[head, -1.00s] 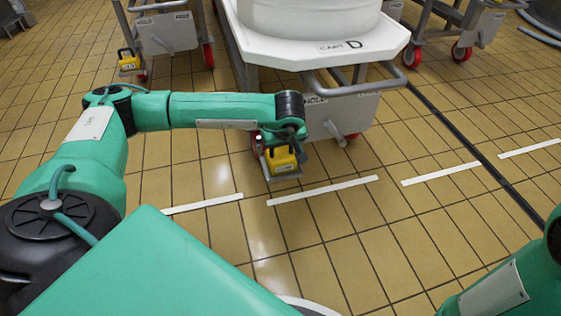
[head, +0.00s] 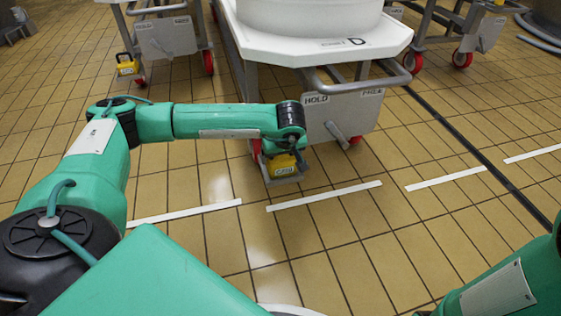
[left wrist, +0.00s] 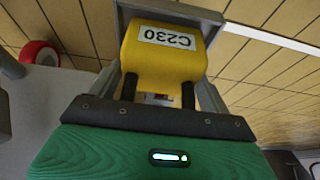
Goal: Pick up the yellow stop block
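The yellow stop block (head: 284,168) sits in a grey metal holder low on the front of the cart marked D. In the left wrist view the block (left wrist: 165,62) fills the upper middle, with a white C230 label. My left gripper (left wrist: 158,80) has its two dark fingers apart, their tips over the block's near edge. I see a gap between the fingers, and cannot tell whether they touch the block. In the head view my left wrist (head: 291,130) hangs just above the block and hides its top. My right gripper is out of view; only part of that arm shows.
Cart D (head: 245,50) carries a large white vat and has a grey HOLD/FREE plate (head: 342,116) beside the block. Another cart with a yellow block (head: 127,65) stands at the back left. Tiled floor with white dashes (head: 325,196) is clear in front.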

